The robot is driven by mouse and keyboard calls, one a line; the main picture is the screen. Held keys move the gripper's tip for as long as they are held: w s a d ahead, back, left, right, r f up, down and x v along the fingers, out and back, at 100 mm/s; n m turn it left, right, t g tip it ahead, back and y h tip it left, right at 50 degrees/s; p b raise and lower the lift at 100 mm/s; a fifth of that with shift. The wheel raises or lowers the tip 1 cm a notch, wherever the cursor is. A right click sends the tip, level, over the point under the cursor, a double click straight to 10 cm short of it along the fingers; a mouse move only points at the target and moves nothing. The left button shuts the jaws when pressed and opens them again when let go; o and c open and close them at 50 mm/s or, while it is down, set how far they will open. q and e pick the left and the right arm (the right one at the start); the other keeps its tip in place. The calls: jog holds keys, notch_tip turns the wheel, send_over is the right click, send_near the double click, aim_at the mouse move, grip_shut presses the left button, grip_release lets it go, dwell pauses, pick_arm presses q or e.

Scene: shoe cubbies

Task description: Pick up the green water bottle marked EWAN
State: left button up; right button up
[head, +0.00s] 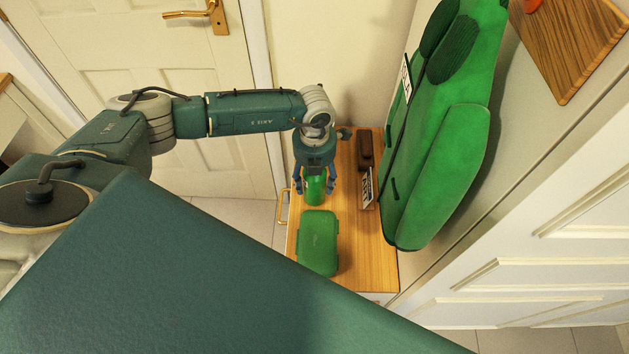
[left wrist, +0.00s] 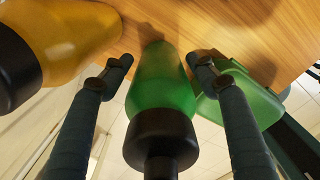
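The green water bottle (head: 315,190) stands on the wooden top of a small cabinet, partly covered by my left gripper (head: 315,184). In the left wrist view, the bottle (left wrist: 162,85) has a translucent green body and a black cap (left wrist: 160,138). The left gripper (left wrist: 160,68) also shows there, its two fingers open on either side of the bottle. A narrow gap shows between the fingertips and the bottle. No name can be read on it. My right gripper is in neither view.
A green lunch box (head: 318,242) lies close in front of the bottle. A yellow bottle (left wrist: 68,40) stands beside the left finger. A brown holder (head: 365,150) and small sign (head: 367,188) stand at the right. A large green backpack (head: 436,165) hangs on the right.

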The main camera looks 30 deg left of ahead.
pick_arm(q)
jog(key=c, duration=1.1)
jog(key=shift+r, duration=0.1)
jog(key=shift+c, duration=0.2)
